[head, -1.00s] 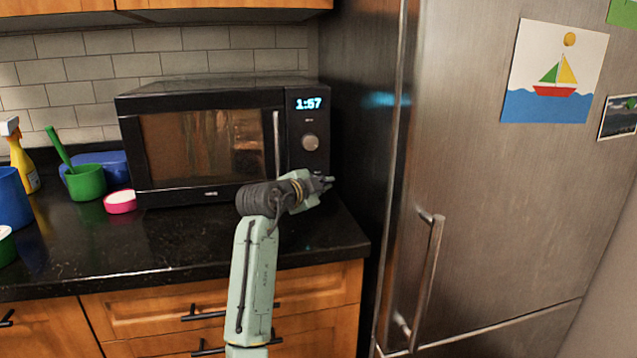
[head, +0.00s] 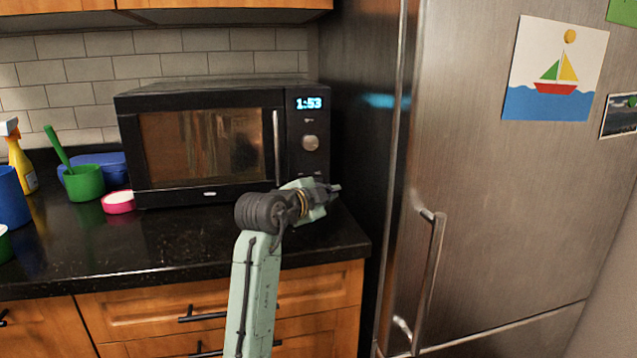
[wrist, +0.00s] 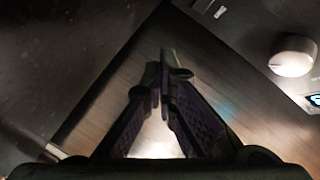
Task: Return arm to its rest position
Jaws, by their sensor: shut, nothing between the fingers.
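My gripper (head: 334,190) is in front of the lower right corner of the black microwave (head: 205,145), above the counter, and points right toward the fridge. In the wrist view its two fingers (wrist: 165,75) come together at the tips with nothing between them. The microwave door is shut, and its display is lit above a round knob (head: 310,143). The knob also shows at the right of the wrist view (wrist: 293,56).
A steel fridge (head: 510,210) with a long handle (head: 430,270) stands at the right. The counter's front middle is clear.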

